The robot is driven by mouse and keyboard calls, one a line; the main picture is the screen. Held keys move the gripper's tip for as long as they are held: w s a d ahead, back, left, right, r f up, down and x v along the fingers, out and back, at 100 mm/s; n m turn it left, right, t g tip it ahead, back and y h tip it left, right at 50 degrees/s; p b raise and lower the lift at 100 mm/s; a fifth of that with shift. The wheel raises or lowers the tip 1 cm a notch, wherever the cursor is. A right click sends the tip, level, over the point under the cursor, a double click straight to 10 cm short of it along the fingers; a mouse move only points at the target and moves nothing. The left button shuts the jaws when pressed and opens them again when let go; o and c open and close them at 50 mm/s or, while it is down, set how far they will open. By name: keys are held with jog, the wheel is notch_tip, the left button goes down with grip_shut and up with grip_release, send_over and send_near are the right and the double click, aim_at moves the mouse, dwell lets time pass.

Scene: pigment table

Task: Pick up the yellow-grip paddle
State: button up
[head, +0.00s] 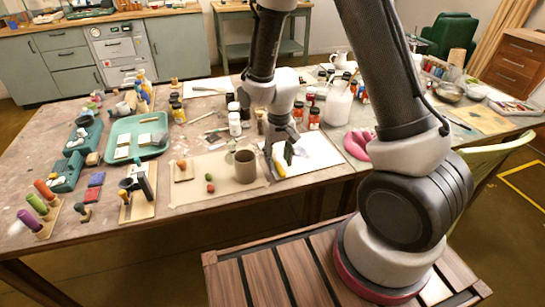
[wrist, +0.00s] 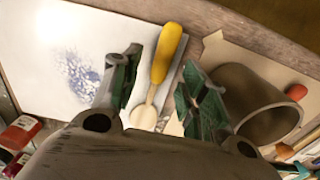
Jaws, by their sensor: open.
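The yellow-grip paddle (wrist: 166,58) lies on the table in the wrist view, its yellow handle toward the top and its pale round end (wrist: 144,115) below. It lies by the right edge of a white sheet (wrist: 60,45) with a blue-grey speckled patch. My gripper (wrist: 160,95) is open, with one green-padded finger on each side of the paddle. Nothing is held. In the head view my gripper (head: 284,152) is over the sheet, and the yellow grip (head: 279,163) shows just beside it. The gripper's height above the paddle is hard to tell.
A brown cup (head: 245,165) stands close to the left of my gripper, with small red and green balls near it. Jars and bottles crowd behind, including a white jar (head: 337,103). A pink object (head: 358,145) lies to the right. The sheet's front part is clear.

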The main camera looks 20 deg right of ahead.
notch_tip(320, 180, down, 2)
jog(key=shift+f, duration=0.1)
jog(key=shift+c, duration=0.3)
jog(key=c, duration=0.8)
jog(key=shift+c, duration=0.2)
